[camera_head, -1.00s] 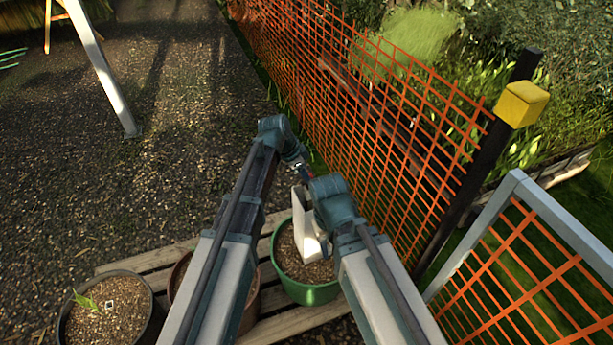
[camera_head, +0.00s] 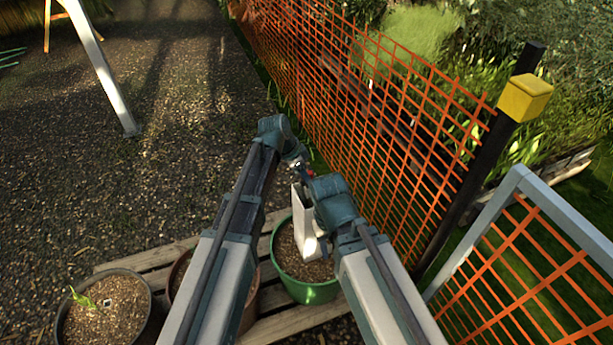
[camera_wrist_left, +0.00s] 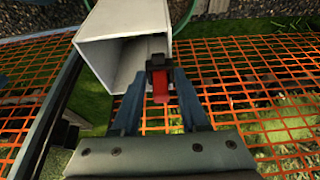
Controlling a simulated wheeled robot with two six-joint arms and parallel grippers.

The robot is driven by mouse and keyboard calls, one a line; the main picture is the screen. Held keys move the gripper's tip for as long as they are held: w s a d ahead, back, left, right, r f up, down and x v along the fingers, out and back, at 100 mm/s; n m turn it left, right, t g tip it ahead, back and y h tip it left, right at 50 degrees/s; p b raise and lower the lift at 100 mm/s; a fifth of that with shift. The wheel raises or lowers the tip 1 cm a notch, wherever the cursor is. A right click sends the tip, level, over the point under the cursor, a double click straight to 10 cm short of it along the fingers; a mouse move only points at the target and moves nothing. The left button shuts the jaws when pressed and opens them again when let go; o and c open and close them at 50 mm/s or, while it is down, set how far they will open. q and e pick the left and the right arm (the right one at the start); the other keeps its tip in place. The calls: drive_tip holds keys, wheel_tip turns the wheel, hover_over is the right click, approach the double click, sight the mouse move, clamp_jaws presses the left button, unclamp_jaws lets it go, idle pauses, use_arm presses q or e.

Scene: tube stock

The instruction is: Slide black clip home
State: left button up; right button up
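A white square tube (camera_head: 303,226) is tilted over the green pot; its open end (camera_wrist_left: 112,62) faces my left gripper in the left wrist view. The small black clip (camera_wrist_left: 157,62), with a red part (camera_wrist_left: 160,88) below it, is at the rim of that open end. My left gripper (camera_wrist_left: 160,73) has its fingertips closed in on the clip from both sides. In the head view my left gripper (camera_head: 301,174) is small, at the tube's upper end. My right wrist (camera_head: 331,196) is beside the tube; its fingers are hidden. Whether the clip is seated on the tube wall cannot be told.
A green pot (camera_head: 306,292) of soil stands on a wooden pallet (camera_head: 160,257), with a brown pot and a dark pot (camera_head: 143,327) to its left. Orange mesh fencing (camera_head: 390,130) runs close on the right, with a dark yellow-capped post (camera_head: 490,150). Open gravel lies on the left.

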use_arm(q)
drive_tip(key=o, duration=0.4)
drive_tip(key=p+v, duration=1.2)
drive_tip(key=v, duration=0.1)
drive_tip(key=shift+s+a+r+p, duration=0.1)
drive_tip(key=shift+a+r+p, duration=0.2)
drive_tip(key=shift+p, duration=0.1)
drive_tip(key=s+n+y, duration=0.1)
drive_tip(key=s+n, duration=0.2)
drive_tip(key=s, duration=0.4)
drive_tip(key=s+n+g+y+p, duration=0.1)
drive_tip(key=s+n+y, duration=0.1)
drive_tip(key=s, duration=0.5)
drive_tip(key=s+n+g+y+p, duration=0.1)
drive_tip(key=s+n+y, duration=0.1)
drive_tip(key=s+n, duration=0.2)
drive_tip(key=shift+s+r+n, duration=0.2)
drive_tip(key=shift+s, duration=0.7)
drive_tip(key=shift+s+r+n, duration=0.15)
drive_tip(key=shift+s+n, duration=0.05)
drive_tip(key=shift+s, duration=0.7)
